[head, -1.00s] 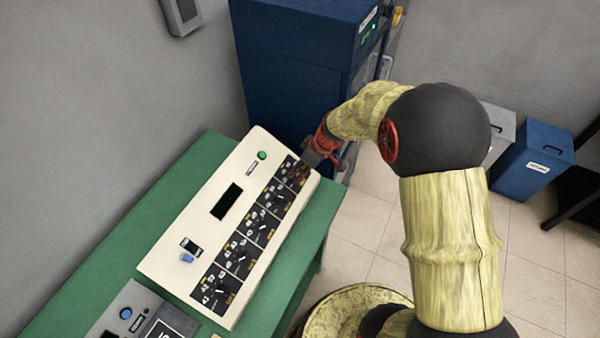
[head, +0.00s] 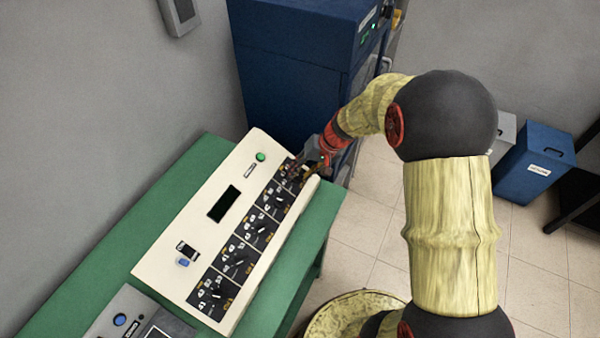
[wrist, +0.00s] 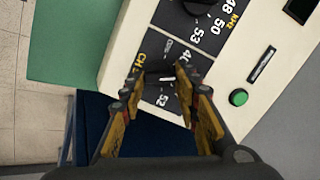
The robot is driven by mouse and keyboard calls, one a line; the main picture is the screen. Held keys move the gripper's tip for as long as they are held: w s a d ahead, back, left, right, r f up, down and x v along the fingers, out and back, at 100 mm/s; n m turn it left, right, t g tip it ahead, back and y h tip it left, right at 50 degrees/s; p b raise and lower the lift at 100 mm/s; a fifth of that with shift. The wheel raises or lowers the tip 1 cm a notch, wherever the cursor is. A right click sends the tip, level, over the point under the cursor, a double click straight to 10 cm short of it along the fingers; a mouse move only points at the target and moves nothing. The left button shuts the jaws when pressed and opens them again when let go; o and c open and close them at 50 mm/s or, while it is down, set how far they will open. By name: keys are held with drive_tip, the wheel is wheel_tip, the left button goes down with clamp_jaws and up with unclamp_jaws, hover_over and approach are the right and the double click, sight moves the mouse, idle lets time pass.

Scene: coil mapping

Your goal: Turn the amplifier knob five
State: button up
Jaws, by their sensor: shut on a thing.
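The amplifier is a cream console (head: 168,253) on a green table, with a row of black dial plates along its right side. My gripper (head: 297,178) is at the plate at the far end of this row. In the wrist view, my gripper (wrist: 160,78) has its two yellow-and-dark fingers on either side of a dark knob (wrist: 156,78) with a light pointer line. It is shut on this knob. The plate around it reads CH, with 52 visible; the fingers hide other marks. The adjacent plate (wrist: 180,17) shows 48, 50, 53 and kHz.
A green button (head: 261,156) and a dark display (head: 224,203) are on the console. The green table (head: 120,250) extends around it. A tall blue cabinet (head: 290,75) stands close behind my gripper. Blue and grey bins stand at the right; the tiled floor between is open.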

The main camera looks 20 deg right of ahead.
drive_tip(key=m, duration=0.4)
drive_tip(key=shift+d+m+y, duration=0.1)
drive_tip(key=shift+m+y, duration=0.2)
drive_tip(key=m+p, duration=0.1)
drive_tip(key=m, duration=0.3)
drive_tip(key=shift+s+m+t, duration=0.1)
drive_tip(key=shift+m+t, duration=0.2)
drive_tip(key=m+p, duration=0.1)
drive_tip(key=m, duration=0.3)
drive_tip(key=shift+s+f+m+t, duration=0.1)
drive_tip(key=shift+m+t, duration=0.2)
drive_tip(key=shift+t, duration=0.1)
drive_tip(key=shift+m+p, duration=0.35)
drive_tip(key=shift+m, duration=1.55)
drive_tip(key=o, duration=1.1)
drive_tip(key=shift+c, duration=0.2)
drive_tip(key=shift+o, duration=0.5)
drive_tip(key=shift+s+d, duration=0.1)
